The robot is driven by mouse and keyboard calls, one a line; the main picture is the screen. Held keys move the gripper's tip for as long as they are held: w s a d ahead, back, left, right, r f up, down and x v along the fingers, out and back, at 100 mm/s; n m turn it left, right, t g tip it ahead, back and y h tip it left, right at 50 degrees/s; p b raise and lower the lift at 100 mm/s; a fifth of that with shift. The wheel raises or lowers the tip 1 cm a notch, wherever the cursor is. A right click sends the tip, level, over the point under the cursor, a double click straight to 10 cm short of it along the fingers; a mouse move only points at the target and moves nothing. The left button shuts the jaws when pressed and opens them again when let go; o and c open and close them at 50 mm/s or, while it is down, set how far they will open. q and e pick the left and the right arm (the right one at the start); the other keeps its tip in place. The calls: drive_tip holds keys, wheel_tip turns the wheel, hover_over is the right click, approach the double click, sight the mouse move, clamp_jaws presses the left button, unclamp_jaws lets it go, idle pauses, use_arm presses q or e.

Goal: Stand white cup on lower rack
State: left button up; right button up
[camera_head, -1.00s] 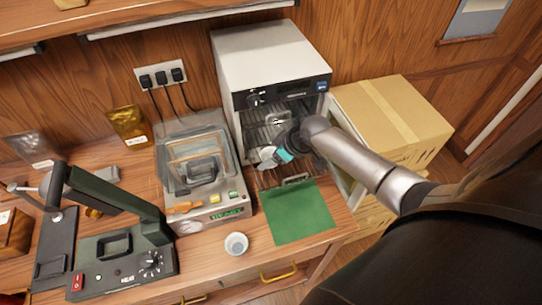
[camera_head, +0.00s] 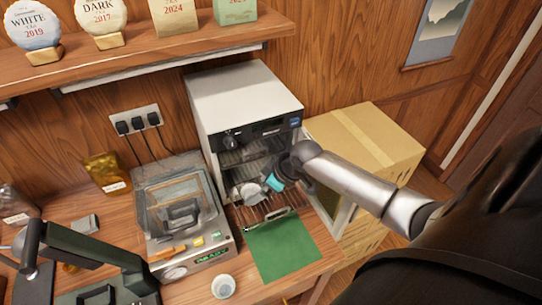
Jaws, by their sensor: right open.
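A white cup (camera_head: 250,190) is at the open front of the white oven-like cabinet (camera_head: 240,90), at the level of the lower rack (camera_head: 262,210). It appears to rest on this rack, but its contact and tilt are too small to tell. My right gripper (camera_head: 272,181), with a teal part at its tip, is just right of the cup, inside the opening. It is open, with a small gap seeming to separate it from the cup. Another small white cup (camera_head: 223,287) stands on the table in front. My left gripper is not in view.
A green mat (camera_head: 282,245) lies before the cabinet. A clear-lidded machine (camera_head: 180,215) stands close on its left. The cabinet door hangs open on the right, beside a cardboard box (camera_head: 365,140). An upper rack (camera_head: 245,153) sits above the lower one.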

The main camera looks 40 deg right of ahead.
drive_tip(key=v, duration=0.7)
drive_tip(key=shift+p, duration=0.3)
drive_tip(key=shift+a+f, duration=0.1)
